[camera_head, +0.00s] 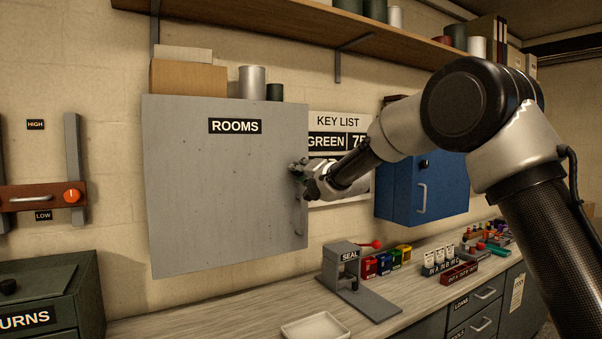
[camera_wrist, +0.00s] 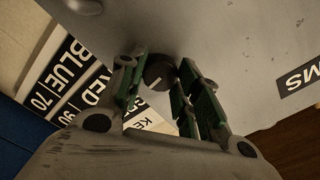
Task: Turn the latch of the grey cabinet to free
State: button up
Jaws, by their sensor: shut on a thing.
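The grey cabinet (camera_head: 215,195) marked ROOMS hangs on the wall with its door shut. It fills much of the wrist view (camera_wrist: 225,35). Its latch (camera_wrist: 158,70) is a dark round knob with a short pale mark, seen between my fingers in the wrist view. My gripper (camera_head: 299,170) is at the door's right edge, above the cabinet's handle (camera_head: 300,217). In the wrist view the green-padded fingers of my gripper (camera_wrist: 160,82) are shut on the latch, one on each side. In the head view the latch is hidden behind my gripper.
A key list (camera_head: 335,122) hangs right of the cabinet, behind my arm. A blue cabinet (camera_head: 395,180) is further right. Below, the counter (camera_head: 215,305) bears a seal press (camera_head: 345,270) and a white tray (camera_head: 317,328). A shelf (camera_head: 300,25) runs above.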

jog(key=shift+m, duration=0.6)
jog(key=o, duration=1)
jog(key=shift+d, duration=0.1)
jog(key=shift+o, duration=0.2)
jog(key=shift+s, duration=0.1)
jog(key=v, duration=1.1)
jog(key=shift+s+d, duration=0.25)
jog(key=shift+s, duration=0.05)
